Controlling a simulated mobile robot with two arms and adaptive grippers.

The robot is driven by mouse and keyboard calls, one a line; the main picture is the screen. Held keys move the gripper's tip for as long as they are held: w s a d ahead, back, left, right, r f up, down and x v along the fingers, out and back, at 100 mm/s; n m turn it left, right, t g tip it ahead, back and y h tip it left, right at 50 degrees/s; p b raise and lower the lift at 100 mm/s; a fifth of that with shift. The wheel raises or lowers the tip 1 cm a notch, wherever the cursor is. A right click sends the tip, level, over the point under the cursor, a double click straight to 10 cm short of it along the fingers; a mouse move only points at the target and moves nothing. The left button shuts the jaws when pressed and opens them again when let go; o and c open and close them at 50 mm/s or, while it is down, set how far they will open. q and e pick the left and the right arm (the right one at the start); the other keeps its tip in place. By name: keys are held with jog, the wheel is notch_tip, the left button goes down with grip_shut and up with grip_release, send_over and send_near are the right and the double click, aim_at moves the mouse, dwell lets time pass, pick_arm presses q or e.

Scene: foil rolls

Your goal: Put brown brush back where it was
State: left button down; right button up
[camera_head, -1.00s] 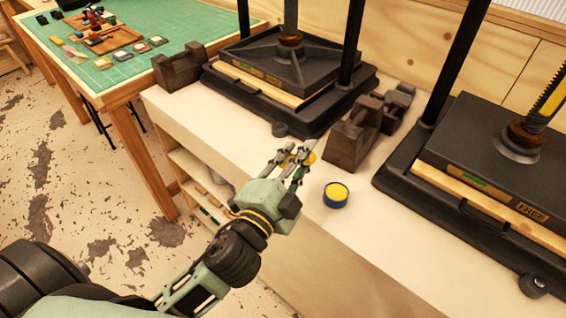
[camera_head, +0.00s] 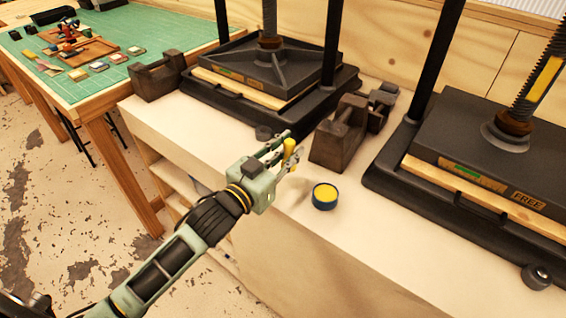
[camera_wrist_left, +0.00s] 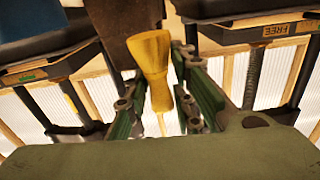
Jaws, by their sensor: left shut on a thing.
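The gripper is over the pale bench (camera_head: 170,130), left of and behind a small dark blue tin (camera_head: 324,202) with yellow contents. In the head view the held thing stands roughly upright. In the left wrist view the held thing (camera_wrist_left: 150,52) is wide at one end and narrows between the fingers (camera_wrist_left: 158,95). Its bristles cannot be made out. My right gripper is not in view.
A dark press (camera_head: 270,85) stands behind the gripper, and another press (camera_head: 480,150) stands at the right. A brown handled block (camera_head: 340,135) sits between them, and a similar block (camera_head: 158,80) stands at the left. A green-matted table (camera_head: 100,45) is at the back left.

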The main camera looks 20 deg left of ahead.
aim_at(283, 164)
pick_arm(q)
jog(key=shift+w+a+f, duration=0.55)
jog(key=shift+w+a, duration=0.1)
jog(key=shift+a, duration=0.05)
jog(key=shift+w+a+f, duration=0.1)
jog(key=shift+f, duration=0.2)
notch_tip(283, 164, down, 4)
jog(key=shift+r, duration=0.25)
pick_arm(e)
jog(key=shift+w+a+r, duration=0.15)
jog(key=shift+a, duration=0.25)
pick_arm(q)
jog(key=shift+f, duration=0.2)
jog(key=c, duration=1.5)
grip_release()
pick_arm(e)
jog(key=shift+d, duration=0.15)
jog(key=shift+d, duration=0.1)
